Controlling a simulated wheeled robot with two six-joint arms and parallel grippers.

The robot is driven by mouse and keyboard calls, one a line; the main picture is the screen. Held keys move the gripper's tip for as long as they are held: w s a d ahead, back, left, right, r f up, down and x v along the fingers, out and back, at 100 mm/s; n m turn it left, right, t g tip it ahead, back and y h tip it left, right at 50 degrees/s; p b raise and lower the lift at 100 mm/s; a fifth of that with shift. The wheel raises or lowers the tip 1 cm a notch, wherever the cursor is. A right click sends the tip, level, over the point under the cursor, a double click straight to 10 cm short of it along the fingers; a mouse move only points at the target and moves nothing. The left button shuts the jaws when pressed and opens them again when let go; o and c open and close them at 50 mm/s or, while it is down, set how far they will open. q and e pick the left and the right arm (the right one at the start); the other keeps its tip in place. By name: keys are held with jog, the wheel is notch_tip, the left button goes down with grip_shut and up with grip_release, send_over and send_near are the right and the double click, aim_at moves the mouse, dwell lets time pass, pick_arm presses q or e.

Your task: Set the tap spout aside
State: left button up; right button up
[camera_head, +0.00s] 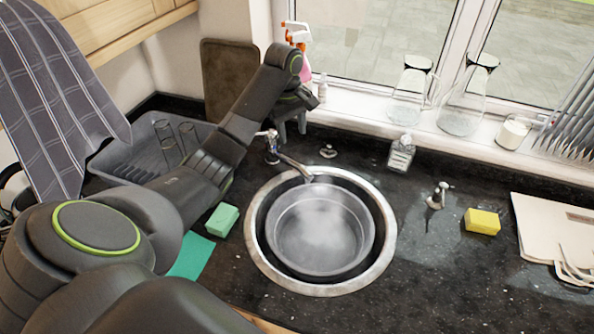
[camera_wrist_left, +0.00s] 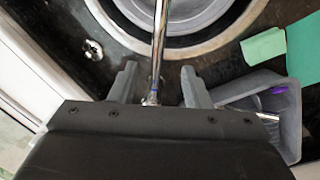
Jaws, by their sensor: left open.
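The chrome tap spout (camera_head: 296,166) reaches from its base at the back left of the sink out over the sink's rim. In the left wrist view the spout (camera_wrist_left: 160,45) runs up the picture, its base showing between the fingers. My left gripper (camera_head: 291,128) is above and behind the tap, fingers pointing down. In the left wrist view the gripper (camera_wrist_left: 159,86) is open, with one finger on each side of the tap and visible gaps. The round sink (camera_head: 382,218) holds a grey basin (camera_head: 320,232). My right gripper is not in view.
A grey dish rack (camera_head: 120,165) with glasses stands left of my forearm. A green sponge (camera_head: 221,220) and teal cloth (camera_head: 192,257) lie left of the sink. A soap bottle (camera_head: 401,155), a dispenser (camera_head: 437,195) and a yellow sponge (camera_head: 482,221) stand to the right.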

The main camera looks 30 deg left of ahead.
aim_at(296, 163)
pick_arm(q)
jog(key=f+b, duration=0.6)
jog(key=f, duration=0.1)
jog(key=w+f+b, duration=0.1)
jog(key=f+b, duration=0.3)
jog(key=shift+w+d+f, duration=0.1)
jog(key=shift+f, duration=0.05)
jog(key=f, duration=0.2)
jog(key=f+p, duration=0.1)
jog(key=f, duration=0.1)
jog(key=shift+w+d+f, duration=0.15)
jog(key=shift+w, duration=0.05)
jog(key=shift+f, duration=0.4)
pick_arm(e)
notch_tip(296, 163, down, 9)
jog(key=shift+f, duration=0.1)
pick_arm(q)
grip_shut()
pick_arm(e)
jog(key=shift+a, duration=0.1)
